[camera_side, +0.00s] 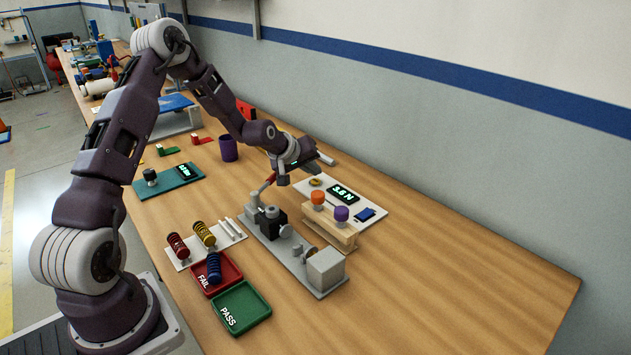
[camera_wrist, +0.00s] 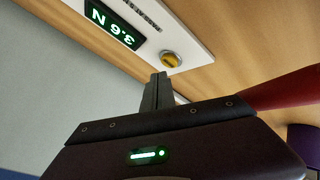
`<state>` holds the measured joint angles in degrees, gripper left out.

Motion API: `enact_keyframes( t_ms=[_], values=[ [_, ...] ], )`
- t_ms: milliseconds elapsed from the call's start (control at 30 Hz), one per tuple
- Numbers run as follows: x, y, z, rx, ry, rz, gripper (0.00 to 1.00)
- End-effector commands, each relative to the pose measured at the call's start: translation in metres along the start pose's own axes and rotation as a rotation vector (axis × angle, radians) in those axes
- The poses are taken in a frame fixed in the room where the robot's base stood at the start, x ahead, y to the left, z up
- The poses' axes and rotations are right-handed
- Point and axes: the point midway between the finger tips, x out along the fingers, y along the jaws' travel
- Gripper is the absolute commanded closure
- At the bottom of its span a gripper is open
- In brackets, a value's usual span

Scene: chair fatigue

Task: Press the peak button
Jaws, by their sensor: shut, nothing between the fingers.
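A round yellow button (camera_side: 316,182) sits on the white panel (camera_side: 369,212) beside a lit display (camera_side: 343,194) that reads 3.6 N. The wrist view also shows the yellow button (camera_wrist: 171,60), with the display (camera_wrist: 115,24) upside down at its upper left. No legible label marks it as the peak button. My gripper (camera_wrist: 159,78) is shut and empty. Its fingertips appear just below the button in the wrist view and do not cover it. I see no clear contact; the height gap is hard to judge. In the side view the fingertips are hard to make out.
A red handle (camera_wrist: 285,88) is close to my gripper at the right of the wrist view. The test rig (camera_side: 270,222) stands in front of the panel. A wooden block (camera_side: 330,230) with orange and purple knobs is nearby. A purple cup (camera_side: 228,149) stands behind.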

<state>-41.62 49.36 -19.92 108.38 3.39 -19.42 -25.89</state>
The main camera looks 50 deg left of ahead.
Motion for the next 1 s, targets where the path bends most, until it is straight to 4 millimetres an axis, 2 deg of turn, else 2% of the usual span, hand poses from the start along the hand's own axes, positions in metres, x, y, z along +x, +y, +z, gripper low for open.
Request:
enact_keyframes(
  t_ms=[1000],
  values=[
    [0.0067,-0.0049,0.0049,0.0,0.0,0.0,1.0]
  ],
)
